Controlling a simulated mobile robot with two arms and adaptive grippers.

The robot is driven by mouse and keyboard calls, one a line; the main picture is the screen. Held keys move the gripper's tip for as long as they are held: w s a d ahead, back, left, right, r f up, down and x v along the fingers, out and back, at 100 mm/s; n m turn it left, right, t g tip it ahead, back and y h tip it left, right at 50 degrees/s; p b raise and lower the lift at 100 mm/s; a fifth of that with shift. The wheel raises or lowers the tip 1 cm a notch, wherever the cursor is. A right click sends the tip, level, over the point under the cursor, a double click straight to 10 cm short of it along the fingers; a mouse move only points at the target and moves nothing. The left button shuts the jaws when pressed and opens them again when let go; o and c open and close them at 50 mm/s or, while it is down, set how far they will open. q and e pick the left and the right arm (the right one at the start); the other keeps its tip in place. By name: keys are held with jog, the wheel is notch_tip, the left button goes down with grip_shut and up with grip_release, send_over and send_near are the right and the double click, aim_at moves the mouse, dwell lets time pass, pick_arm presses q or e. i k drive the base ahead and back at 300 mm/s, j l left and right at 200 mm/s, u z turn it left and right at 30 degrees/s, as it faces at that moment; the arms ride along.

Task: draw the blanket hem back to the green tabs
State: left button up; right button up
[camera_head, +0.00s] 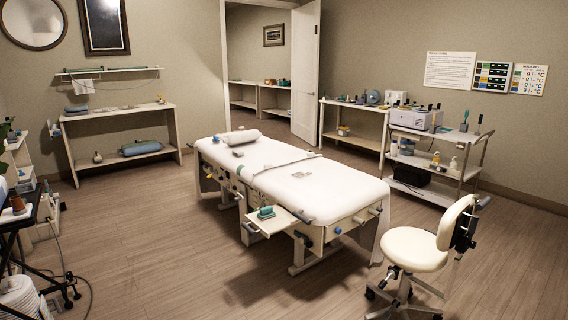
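A padded treatment table (348,188) stands in the middle of the room with a smooth white top. A thin pale strip (286,164) crosses the top; I cannot tell whether it is the blanket hem. A rolled grey-white bolster (240,137) lies at the far end. Neither of my grippers is in view.
A small side shelf (280,224) with folded green cloths (266,212) juts from the table's near side. A cream stool (416,249) stands at the right front. A loaded trolley (430,160) stands behind it.

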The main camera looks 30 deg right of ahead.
aim_at(310, 154)
jog(key=i+l+z, duration=0.1)
jog(key=i+l, duration=0.15)
jog(key=i, duration=0.2)
jog(key=i+l+z, duration=0.15)
jog(key=i, duration=0.25)
jog(key=i+l+z, duration=0.1)
jog(key=i, duration=0.35)
jog(key=i+j+u, duration=0.1)
jog(key=i, duration=1.75)
jog(key=i+z, duration=0.2)
jog(key=i, duration=0.35)
jog(key=i+j+z, duration=0.2)
jog(key=i, duration=0.3)
jog(key=i+j+z, duration=0.2)
jog(key=i, duration=0.3)
